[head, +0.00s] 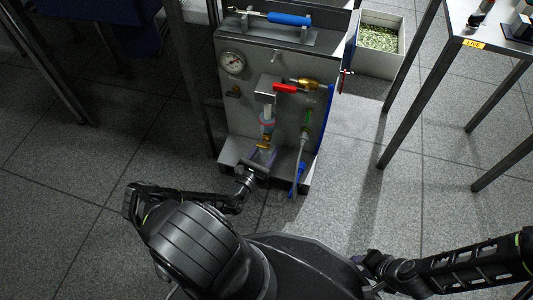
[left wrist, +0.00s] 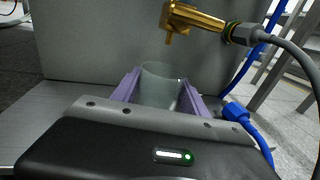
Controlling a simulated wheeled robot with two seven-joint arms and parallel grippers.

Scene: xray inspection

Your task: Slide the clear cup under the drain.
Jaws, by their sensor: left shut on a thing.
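The clear cup (left wrist: 160,88) stands upright on the steel base plate in the left wrist view. My left gripper (head: 259,159) is shut on it, with purple finger pads on both sides of the cup. The brass drain valve (left wrist: 188,20) is at the top of that view. Its short spout points down, above and slightly right of the cup, with a visible gap between them. In the head view, the cup is small and partly hidden by my gripper at the foot of the panel, below the brass drain fitting (head: 264,141). My right gripper cannot be made out.
The steel test panel (head: 240,105) rises behind the cup, with a gauge (head: 232,62) and a red-handled valve (head: 285,88). A blue-ended hose (left wrist: 243,117) hangs close to the right of the cup. A table (head: 466,43) stands at the right.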

